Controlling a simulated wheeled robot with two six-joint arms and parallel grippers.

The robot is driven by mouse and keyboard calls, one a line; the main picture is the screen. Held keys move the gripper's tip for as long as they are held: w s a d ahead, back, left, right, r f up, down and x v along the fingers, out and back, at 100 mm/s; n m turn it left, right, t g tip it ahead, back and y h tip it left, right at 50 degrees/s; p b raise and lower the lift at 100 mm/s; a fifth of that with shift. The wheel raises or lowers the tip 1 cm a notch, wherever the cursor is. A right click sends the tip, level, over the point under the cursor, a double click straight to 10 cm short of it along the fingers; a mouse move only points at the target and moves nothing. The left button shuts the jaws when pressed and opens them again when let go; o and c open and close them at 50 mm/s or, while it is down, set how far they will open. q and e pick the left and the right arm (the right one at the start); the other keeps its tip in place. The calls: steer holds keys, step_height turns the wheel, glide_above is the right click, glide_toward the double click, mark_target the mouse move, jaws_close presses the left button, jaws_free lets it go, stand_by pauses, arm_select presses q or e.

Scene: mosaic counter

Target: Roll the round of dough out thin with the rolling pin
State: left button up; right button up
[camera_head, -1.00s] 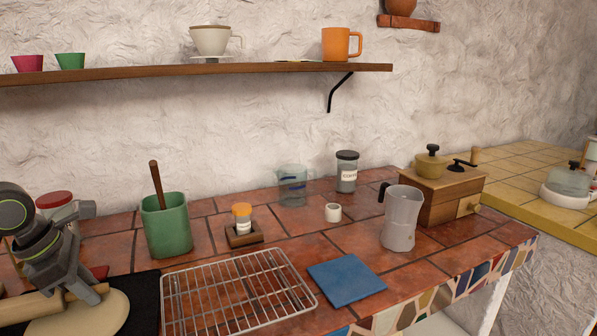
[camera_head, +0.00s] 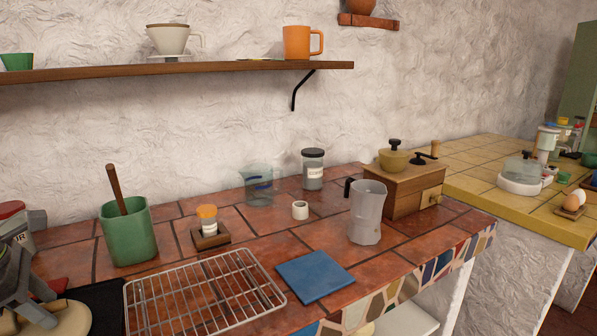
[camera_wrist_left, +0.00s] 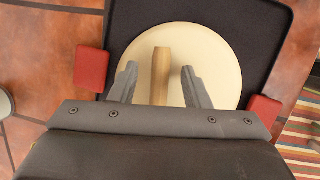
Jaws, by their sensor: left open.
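The round of dough (camera_wrist_left: 218,60) is a wide, flat, pale disc on a dark mat (camera_wrist_left: 262,28) in the left wrist view. The wooden rolling pin (camera_wrist_left: 161,72) lies over it, and one end shows between the fingers. My left gripper (camera_wrist_left: 158,80) is open, with a finger on each side of the pin and a gap to both. In the head view my left gripper (camera_head: 45,302) is at the lower left edge, over the dough (camera_head: 72,320). Most of the pin is hidden there. My right gripper is not in view.
A wire rack (camera_head: 205,290) lies right of the dark mat. A green crock (camera_head: 128,232) with a wooden handle stands behind it.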

arm_select(q)
steer(key=shift+r, duration=0.15)
steer(key=shift+r+p, duration=2.5)
steer(key=shift+r, duration=0.9)
